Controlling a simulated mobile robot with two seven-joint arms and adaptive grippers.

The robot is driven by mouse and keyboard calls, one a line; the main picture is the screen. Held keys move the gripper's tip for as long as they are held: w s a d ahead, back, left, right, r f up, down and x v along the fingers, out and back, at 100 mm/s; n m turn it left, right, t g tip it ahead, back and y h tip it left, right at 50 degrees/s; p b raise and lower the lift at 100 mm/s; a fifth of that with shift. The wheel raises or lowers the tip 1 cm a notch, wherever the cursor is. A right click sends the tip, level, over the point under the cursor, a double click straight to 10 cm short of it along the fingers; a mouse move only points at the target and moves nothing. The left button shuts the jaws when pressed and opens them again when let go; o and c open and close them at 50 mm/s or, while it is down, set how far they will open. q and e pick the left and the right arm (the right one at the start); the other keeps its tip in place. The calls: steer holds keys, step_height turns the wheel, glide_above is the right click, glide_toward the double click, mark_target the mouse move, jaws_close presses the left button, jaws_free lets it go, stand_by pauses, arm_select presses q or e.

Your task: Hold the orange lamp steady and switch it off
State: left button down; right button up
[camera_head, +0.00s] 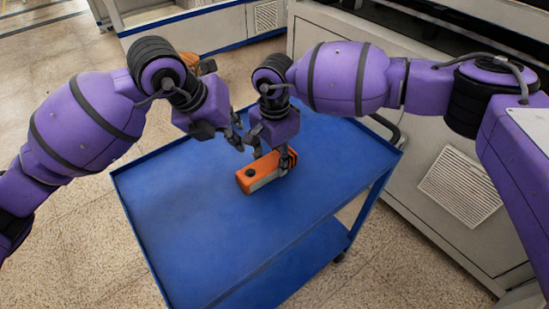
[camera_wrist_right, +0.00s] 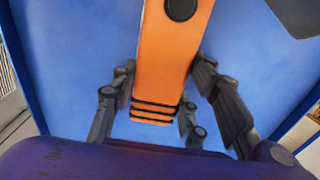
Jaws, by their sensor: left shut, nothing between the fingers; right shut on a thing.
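The orange lamp (camera_head: 266,179) lies on the blue cart top, with a round black button (camera_head: 251,173) on its upper face near the left end. In the right wrist view the lamp (camera_wrist_right: 168,60) runs between the fingers, with black stripes at its near end and the button (camera_wrist_right: 183,8) at the top edge. My right gripper (camera_head: 271,164) is shut on the lamp near its striped end. My left gripper (camera_head: 239,139) is shut and empty, above and behind the lamp, apart from the button. Whether the lamp is lit cannot be told.
The blue cart (camera_head: 185,215) has a raised rim and much bare surface left of and in front of the lamp. A grey cabinet with a vent (camera_head: 452,186) stands close on the right. An orange-brown object (camera_head: 190,61) shows partly behind my left arm.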

steer(key=o, duration=1.4)
